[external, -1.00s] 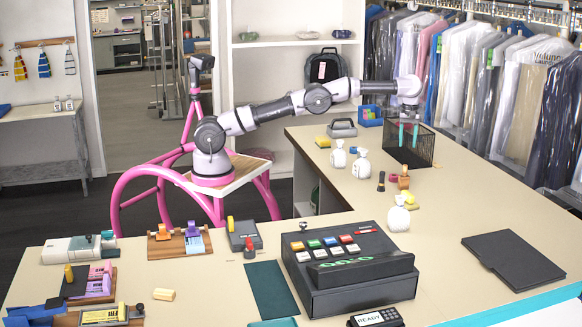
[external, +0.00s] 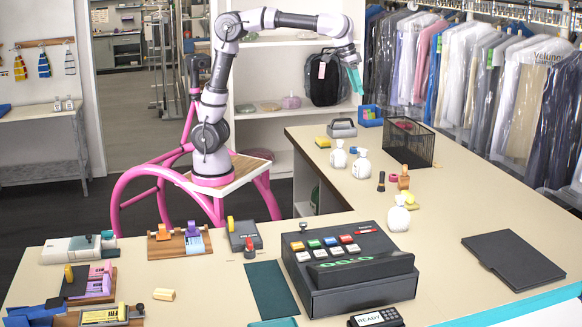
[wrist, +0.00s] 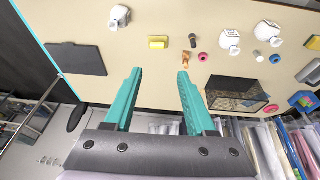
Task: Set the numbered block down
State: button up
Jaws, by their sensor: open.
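My gripper (external: 357,86) is raised high above the back of the counter, left of the hanging garments, with teal fingers. In the wrist view its two fingers (wrist: 160,73) are apart with nothing between them. A black mesh basket (external: 420,150) stands on the counter to its right and lower; it also shows in the wrist view (wrist: 228,101). A small reddish thing (external: 404,125) shows in or behind the basket's mesh. I cannot make out a number on it or tell whether it is the numbered block.
White spray bottles (external: 361,163), a wooden-handled stamp (external: 403,177), a blue bin (external: 371,115) and a grey iron-like thing (external: 342,128) stand around the basket. A black folder (external: 512,262) and cash register (external: 345,275) are nearer. Bagged garments (external: 480,90) hang behind.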

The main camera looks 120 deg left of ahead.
jog(key=s+d+m+t, duration=0.1)
jog(key=s+d+m, duration=0.2)
jog(key=s+d, duration=0.35)
jog(key=s+d+m+t, duration=0.1)
jog(key=s+d+m, duration=0.25)
jog(key=s, duration=0.65)
jog(key=s+d+f+m+t, duration=0.2)
jog(key=s+f+m, duration=0.4)
jog(key=s, duration=0.6)
notch_tip(320, 180, down, 2)
jog(key=shift+d, duration=0.9)
